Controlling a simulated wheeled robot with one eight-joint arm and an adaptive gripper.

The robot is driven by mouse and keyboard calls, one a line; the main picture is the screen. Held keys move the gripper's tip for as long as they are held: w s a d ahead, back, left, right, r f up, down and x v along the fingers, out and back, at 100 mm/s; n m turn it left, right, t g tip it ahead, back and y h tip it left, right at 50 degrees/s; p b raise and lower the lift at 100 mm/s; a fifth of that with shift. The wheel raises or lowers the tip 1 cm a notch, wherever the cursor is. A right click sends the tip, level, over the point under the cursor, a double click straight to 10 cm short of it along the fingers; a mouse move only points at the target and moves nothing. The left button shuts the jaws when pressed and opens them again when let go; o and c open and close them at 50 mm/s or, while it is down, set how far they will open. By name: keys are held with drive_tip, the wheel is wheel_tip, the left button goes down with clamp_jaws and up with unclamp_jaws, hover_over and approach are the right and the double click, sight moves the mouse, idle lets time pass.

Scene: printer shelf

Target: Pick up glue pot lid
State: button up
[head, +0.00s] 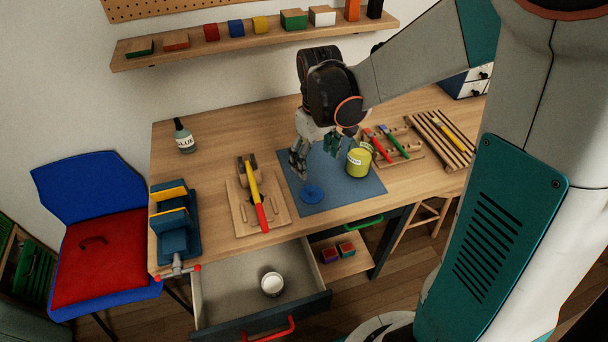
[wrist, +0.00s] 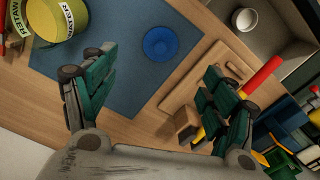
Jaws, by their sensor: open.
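A round blue lid (head: 312,193) lies flat on the blue mat (head: 345,196), near the mat's front left part. It also shows in the wrist view (wrist: 161,44), beyond and between the spread fingers. My gripper (head: 316,156) is open and empty. It hangs above the mat, a little behind the lid in the head view, with the fingers pointing down. In the wrist view my gripper (wrist: 153,68) has nothing between its fingertips, and a gap shows between it and the lid.
A yellow labelled pot (head: 359,163) stands on the mat's right side. Left of the mat are a wooden board (head: 279,212) with a red and yellow tool, a blue vise (head: 176,222) and a glue bottle (head: 184,139). A white cup (head: 272,284) sits in the open drawer (head: 225,305).

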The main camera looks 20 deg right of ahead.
drive_tip(key=b, duration=0.2)
hover_over(312, 189)
drive_tip(key=f, duration=0.7)
drive_tip(key=shift+s+d+f, duration=0.15)
drive_tip(key=shift+d, duration=0.1)
drive_tip(key=f+b, duration=0.2)
drive_tip(key=f, duration=0.1)
drive_tip(key=f+b, duration=0.1)
drive_tip(key=f, duration=0.1)
drive_tip(key=shift+w+a+f, duration=0.1)
drive_tip(key=shift+w+a, duration=0.15)
drive_tip(key=shift+w, duration=0.05)
drive_tip(key=shift+s, duration=0.1)
drive_tip(key=c, duration=0.9)
